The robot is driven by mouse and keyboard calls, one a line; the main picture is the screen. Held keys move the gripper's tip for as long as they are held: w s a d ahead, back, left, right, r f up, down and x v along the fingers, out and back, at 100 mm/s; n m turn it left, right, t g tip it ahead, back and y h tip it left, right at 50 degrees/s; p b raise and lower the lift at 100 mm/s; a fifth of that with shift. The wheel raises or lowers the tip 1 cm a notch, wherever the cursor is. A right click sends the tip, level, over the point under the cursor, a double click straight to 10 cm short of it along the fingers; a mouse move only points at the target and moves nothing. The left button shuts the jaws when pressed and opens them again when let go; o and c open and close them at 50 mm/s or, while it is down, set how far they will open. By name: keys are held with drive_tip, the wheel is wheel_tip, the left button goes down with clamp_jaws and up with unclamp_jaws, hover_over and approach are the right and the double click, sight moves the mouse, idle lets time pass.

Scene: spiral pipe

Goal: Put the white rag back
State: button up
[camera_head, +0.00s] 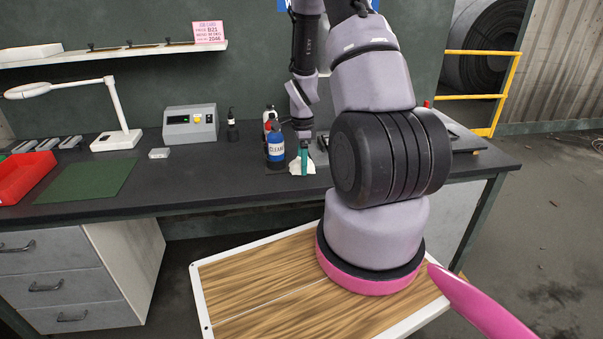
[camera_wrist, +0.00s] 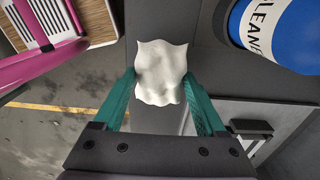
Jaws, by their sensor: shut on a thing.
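The white rag (camera_head: 303,169) shows as a small crumpled cloth at the workbench's surface, right of the blue cleaner bottle. My gripper (camera_head: 304,158) points down onto it, and its green fingers are shut on it. In the wrist view the rag (camera_wrist: 160,62) lies between the two green fingertips of the gripper (camera_wrist: 159,80), with its wavy edges spread out past them. Part of it is hidden by the fingers. I cannot tell whether the rag touches the bench top.
The blue cleaner bottle (camera_head: 276,148) stands close left of my gripper, with other bottles behind it; it shows large in the wrist view (camera_wrist: 285,35). A grey device (camera_head: 190,124), lamp (camera_head: 116,139), green mat (camera_head: 87,181) and red bin (camera_head: 25,176) are further left. The bench front is clear.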

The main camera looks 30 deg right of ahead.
drive_tip(key=shift+f, duration=1.85)
drive_tip(key=shift+f, duration=0.1)
drive_tip(key=o, duration=1.2)
drive_tip(key=shift+o, duration=0.2)
wheel_tip(320, 180, up, 13)
drive_tip(key=shift+f, duration=0.15)
wheel_tip(320, 180, up, 9)
drive_tip(key=a+n+t, duration=0.2)
drive_tip(key=a+n, duration=0.1)
wheel_tip(320, 180, up, 11)
drive_tip(key=n+t, duration=0.2)
drive_tip(key=n, duration=0.3)
hover_over(295, 162)
drive_tip(key=s+a, duration=0.4)
drive_tip(key=s, duration=0.1)
drive_tip(key=s+a+r+n+t+y, duration=0.2)
drive_tip(key=s+a+r+n, duration=0.4)
drive_tip(key=s, duration=0.8)
wheel_tip(295, 162, up, 6)
drive_tip(key=n+t, duration=0.1)
drive_tip(key=n, duration=0.2)
drive_tip(key=shift+a, duration=0.2)
drive_tip(key=shift+f, duration=0.1)
